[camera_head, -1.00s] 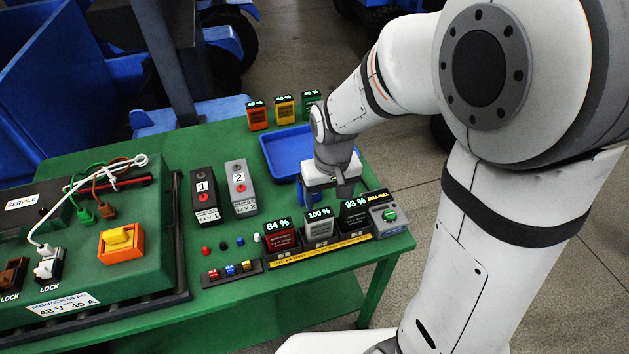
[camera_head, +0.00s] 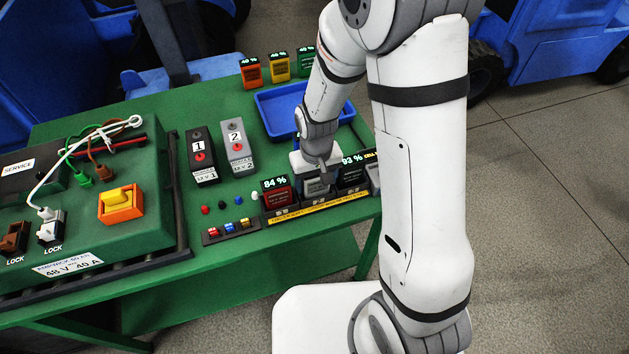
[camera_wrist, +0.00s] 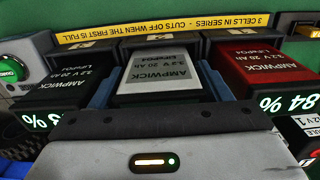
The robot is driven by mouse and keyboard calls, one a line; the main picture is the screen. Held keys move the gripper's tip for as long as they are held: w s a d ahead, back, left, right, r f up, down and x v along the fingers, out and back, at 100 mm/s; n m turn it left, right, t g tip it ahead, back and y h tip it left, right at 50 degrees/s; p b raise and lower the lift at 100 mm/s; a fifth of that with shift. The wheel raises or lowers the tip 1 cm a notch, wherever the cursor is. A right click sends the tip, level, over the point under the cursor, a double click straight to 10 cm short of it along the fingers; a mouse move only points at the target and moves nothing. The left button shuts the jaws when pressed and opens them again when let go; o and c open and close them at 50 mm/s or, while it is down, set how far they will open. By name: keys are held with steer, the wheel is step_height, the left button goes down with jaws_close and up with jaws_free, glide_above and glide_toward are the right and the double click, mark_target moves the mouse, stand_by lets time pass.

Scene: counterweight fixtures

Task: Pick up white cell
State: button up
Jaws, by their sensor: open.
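The white cell (camera_wrist: 158,72) fills the middle of the wrist view, seated in the middle slot of the three-slot holder (camera_wrist: 160,38). It also shows in part below my gripper in the head view (camera_head: 317,188). My gripper (camera_head: 316,180) is open over the cell. In the wrist view its blue fingers stand on either side of the cell; whether they touch it I cannot tell. The cell's display is hidden behind the gripper body. The red cell (camera_head: 277,195), reading 84 %, and a black cell (camera_head: 353,178), reading 93 %, sit in the slots beside it.
A blue tray (camera_head: 268,122) stands behind the holder. Orange (camera_head: 251,75), yellow (camera_head: 279,68) and green (camera_head: 306,62) cells stand at the far edge. Modules 1 (camera_head: 201,157) and 2 (camera_head: 236,148) stand to the left. A cell tester (camera_head: 374,177) is at the right.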

steer(key=shift+c, duration=0.4)
steer(key=c, duration=1)
